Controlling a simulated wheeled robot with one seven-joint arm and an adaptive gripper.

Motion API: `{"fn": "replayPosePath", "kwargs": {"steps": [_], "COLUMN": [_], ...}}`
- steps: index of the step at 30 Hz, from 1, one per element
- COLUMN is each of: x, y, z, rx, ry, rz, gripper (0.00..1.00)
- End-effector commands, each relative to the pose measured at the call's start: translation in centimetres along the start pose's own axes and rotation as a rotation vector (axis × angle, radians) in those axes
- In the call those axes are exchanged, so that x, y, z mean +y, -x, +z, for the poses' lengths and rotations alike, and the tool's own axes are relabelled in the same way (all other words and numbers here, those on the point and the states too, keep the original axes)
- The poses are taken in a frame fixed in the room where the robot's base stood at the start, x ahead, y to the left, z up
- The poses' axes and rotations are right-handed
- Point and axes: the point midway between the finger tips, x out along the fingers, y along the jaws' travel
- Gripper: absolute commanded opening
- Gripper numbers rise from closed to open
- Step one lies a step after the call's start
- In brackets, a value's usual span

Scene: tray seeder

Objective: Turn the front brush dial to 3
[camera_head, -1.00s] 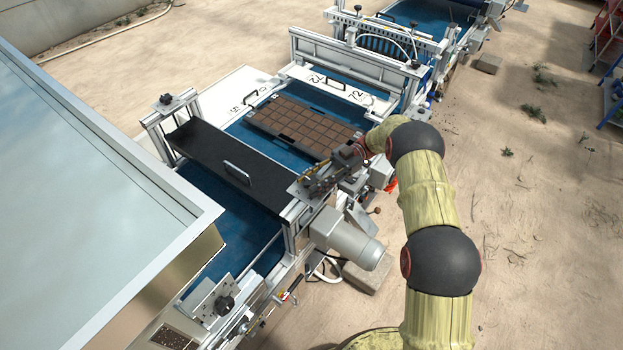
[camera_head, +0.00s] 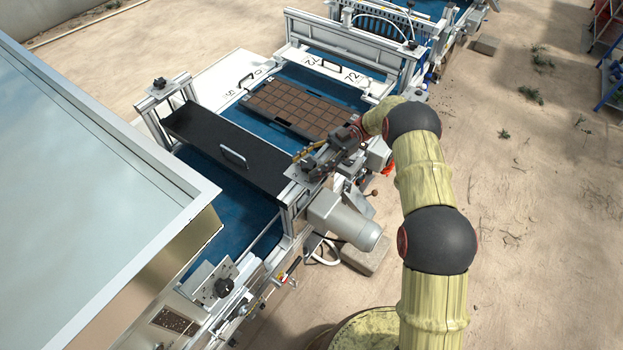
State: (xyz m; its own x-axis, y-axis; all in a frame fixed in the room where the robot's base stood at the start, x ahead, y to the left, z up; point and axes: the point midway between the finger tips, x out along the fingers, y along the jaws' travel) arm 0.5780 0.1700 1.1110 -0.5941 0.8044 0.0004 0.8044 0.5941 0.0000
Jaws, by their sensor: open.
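My gripper (camera_head: 318,166) is at the right end of the black brush cover (camera_head: 225,148), over the metal bracket there. It is open, small and dark against the machine, so its fingertips are hard to make out. A dark round knob (camera_head: 308,163) shows on this bracket, close beside the fingers; I cannot tell whether they touch it. Another black knob (camera_head: 159,83) tops the post at the cover's left end. A third black knob (camera_head: 224,286) sits on a plate at the near end. No dial numbers are readable, and I cannot tell which knob is the front brush dial.
A brown cell tray (camera_head: 300,112) lies on the blue belt beyond the cover. A grey motor (camera_head: 343,221) sticks out below my gripper. A large glossy panel (camera_head: 85,175) fills the left. Bare sandy ground lies to the right.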

Motion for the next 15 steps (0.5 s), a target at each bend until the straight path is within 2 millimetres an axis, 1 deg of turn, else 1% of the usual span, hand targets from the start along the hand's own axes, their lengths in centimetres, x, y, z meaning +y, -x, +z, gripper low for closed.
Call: {"fn": "replayPosePath", "kwargs": {"steps": [8,15], "x": [-0.05,-0.07], "y": [0.02,0.03], "z": [0.44,0.51], "rx": [-0.001,-0.001], "ry": [0.000,0.001], "rz": [0.049,0.128], "gripper": [0.54,0.54]}}
